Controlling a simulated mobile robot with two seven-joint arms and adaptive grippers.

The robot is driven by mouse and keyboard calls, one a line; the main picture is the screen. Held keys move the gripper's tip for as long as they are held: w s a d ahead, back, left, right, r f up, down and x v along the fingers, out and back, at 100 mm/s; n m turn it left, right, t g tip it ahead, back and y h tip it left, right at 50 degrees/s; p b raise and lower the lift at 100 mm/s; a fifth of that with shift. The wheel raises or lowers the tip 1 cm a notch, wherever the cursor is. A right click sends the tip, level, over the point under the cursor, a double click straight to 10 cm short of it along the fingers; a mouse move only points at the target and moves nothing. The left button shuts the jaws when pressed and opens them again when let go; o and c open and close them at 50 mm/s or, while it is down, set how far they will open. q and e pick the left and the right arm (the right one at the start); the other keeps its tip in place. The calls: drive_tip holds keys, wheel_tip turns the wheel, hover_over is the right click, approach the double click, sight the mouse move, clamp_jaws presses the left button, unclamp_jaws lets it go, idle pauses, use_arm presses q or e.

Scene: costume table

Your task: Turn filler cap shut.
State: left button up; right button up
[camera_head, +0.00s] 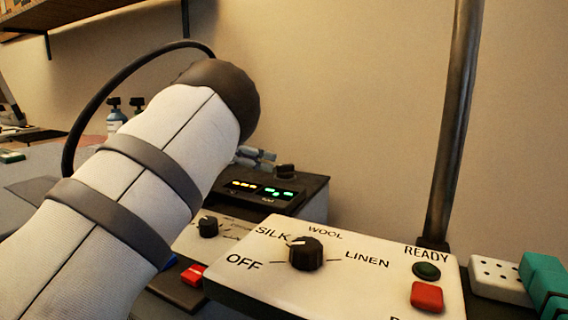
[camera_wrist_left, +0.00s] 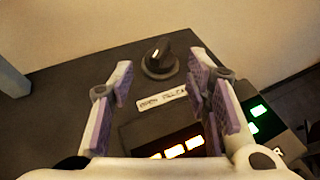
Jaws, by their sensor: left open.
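The filler cap (camera_wrist_left: 158,58) is a round black knob with a pale pointer mark, on top of a dark box (camera_wrist_left: 85,70). A white label, partly hidden by a finger, lies in front of it. In the head view the cap (camera_head: 285,171) stands at the back of the box, just right of my left gripper (camera_head: 257,158), which is mostly hidden behind my forearm. In the left wrist view my left gripper (camera_wrist_left: 165,84) is open and empty. Its fingers are either side of the label, with the cap beyond their tips. My right gripper is not in view.
The box front has lit yellow and green displays (camera_head: 262,189). A white panel (camera_head: 380,275) with a SILK/WOOL/LINEN/OFF dial (camera_head: 306,254) and red button (camera_head: 427,297) stands in front. A dark vertical pole (camera_head: 453,120) rises at right. Bottles (camera_head: 115,117) stand at back left.

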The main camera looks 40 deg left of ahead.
sight(283, 165)
use_arm(q)
drive_tip(key=x, duration=0.8)
drive_tip(key=shift+f, duration=0.1)
